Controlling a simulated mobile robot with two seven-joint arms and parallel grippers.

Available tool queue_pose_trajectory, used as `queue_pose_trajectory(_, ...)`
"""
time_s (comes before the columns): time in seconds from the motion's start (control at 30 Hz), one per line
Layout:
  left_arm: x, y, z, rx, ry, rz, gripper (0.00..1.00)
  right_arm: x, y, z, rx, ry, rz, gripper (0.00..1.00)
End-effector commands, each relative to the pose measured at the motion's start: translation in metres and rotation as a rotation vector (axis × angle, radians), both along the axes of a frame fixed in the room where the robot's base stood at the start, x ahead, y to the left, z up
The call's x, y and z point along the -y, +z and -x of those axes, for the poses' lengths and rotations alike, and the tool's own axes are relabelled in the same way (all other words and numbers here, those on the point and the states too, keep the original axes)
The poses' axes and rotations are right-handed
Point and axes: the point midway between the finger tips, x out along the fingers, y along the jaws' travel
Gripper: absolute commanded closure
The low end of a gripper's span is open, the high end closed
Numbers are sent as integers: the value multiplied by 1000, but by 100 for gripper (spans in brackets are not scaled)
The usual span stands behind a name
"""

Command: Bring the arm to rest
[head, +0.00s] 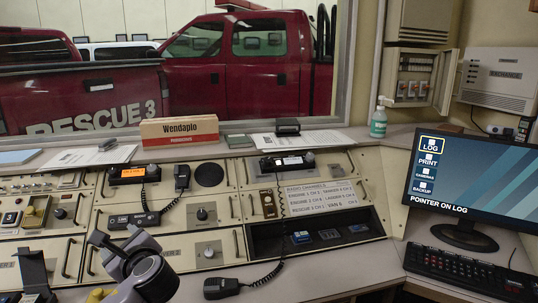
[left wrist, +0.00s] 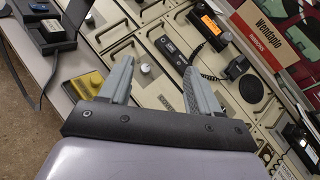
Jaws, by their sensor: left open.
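My left gripper (head: 116,240) is at the lower left of the head view, in front of the beige console panels (head: 210,215). Its two grey fingers also show in the left wrist view (left wrist: 157,66), spread apart with nothing held between them. They point toward the console face. In the head view I cannot tell how far the fingertips are from the panels. My right gripper is in neither view.
A fist microphone (head: 221,288) lies on the desk right of my left gripper. A dark cradle (head: 34,275) stands at the far left. A monitor (head: 478,175) and keyboard (head: 470,272) are at the right. A sanitizer bottle (head: 379,122) and Wendaplo box (head: 179,130) stand behind.

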Motion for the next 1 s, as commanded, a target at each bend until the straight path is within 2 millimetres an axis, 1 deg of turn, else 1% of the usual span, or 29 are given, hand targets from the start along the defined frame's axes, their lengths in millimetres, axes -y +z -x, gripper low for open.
queue_pose_trajectory(0.03, 7, -21, 4, -2, -30, 69, 37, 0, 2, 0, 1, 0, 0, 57)
queue_pose_trajectory(0.17, 29, -73, 16, 16, -99, 285, 37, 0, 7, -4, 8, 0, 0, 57)
queue_pose_trajectory(0.2, 36, -89, 22, 22, -113, 362, 37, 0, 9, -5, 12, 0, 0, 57)
queue_pose_trajectory(0.27, 48, -114, 34, 31, -129, 489, 37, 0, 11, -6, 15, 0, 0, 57)
queue_pose_trajectory(0.3, 56, -130, 42, 40, -134, 579, 37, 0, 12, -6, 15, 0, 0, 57)
queue_pose_trajectory(0.37, 68, -154, 57, 53, -132, 719, 37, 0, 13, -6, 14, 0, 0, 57)
queue_pose_trajectory(0.4, 76, -167, 68, 65, -123, 816, 37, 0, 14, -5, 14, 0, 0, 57)
queue_pose_trajectory(0.47, 86, -187, 85, 82, -100, 958, 37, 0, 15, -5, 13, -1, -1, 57)
queue_pose_trajectory(0.5, 93, -198, 97, 97, -79, 1054, 37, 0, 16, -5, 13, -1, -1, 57)
queue_pose_trajectory(0.6, 106, -221, 128, 138, -5, 1289, 37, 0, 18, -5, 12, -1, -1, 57)
queue_pose_trajectory(0.73, 118, -243, 171, 211, 134, 1580, 37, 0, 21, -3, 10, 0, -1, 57)
queue_pose_trajectory(0.9, 122, -256, 226, 343, 360, 1915, 37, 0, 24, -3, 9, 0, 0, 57)
queue_pose_trajectory(1.0, 118, -258, 251, 428, 485, 2061, 37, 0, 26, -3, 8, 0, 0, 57)
